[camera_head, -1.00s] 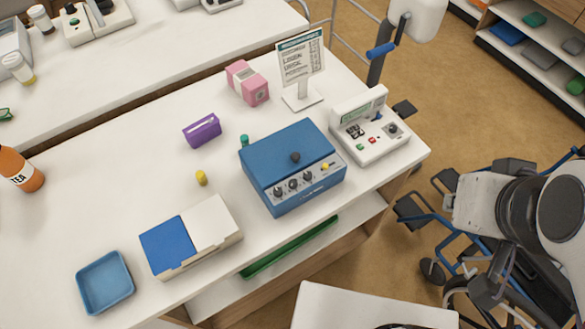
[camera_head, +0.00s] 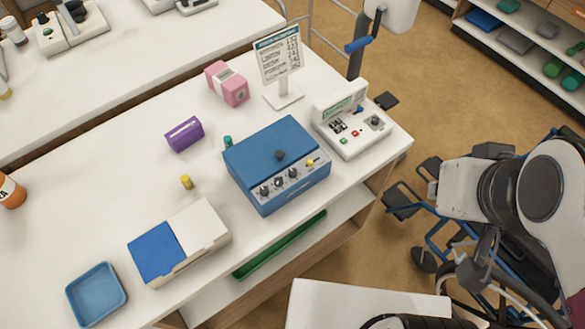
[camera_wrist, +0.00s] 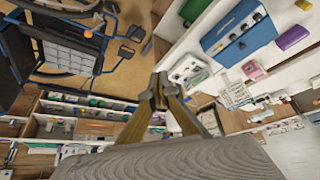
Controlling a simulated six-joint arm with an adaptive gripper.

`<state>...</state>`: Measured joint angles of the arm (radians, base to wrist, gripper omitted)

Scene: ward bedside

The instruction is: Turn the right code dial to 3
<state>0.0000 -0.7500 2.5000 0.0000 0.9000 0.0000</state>
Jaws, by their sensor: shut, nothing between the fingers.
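A yellow knob (camera_head: 309,163) sits further right. The dial settings are too small to read. The blue box also shows upside down in the wrist view (camera_wrist: 232,32). My gripper (camera_wrist: 158,88) is shut and empty in the wrist view, well apart from the box. In the head view my arm is at the right, away from the counter.
A white device with a screen (camera_head: 352,128) stands close right of the box. Behind are a sign stand (camera_head: 280,62) and a pink carton (camera_head: 228,84). A purple box (camera_head: 184,134) and blue-and-white case (camera_head: 180,243) lie left. A wheelchair (camera_head: 430,225) stands right.

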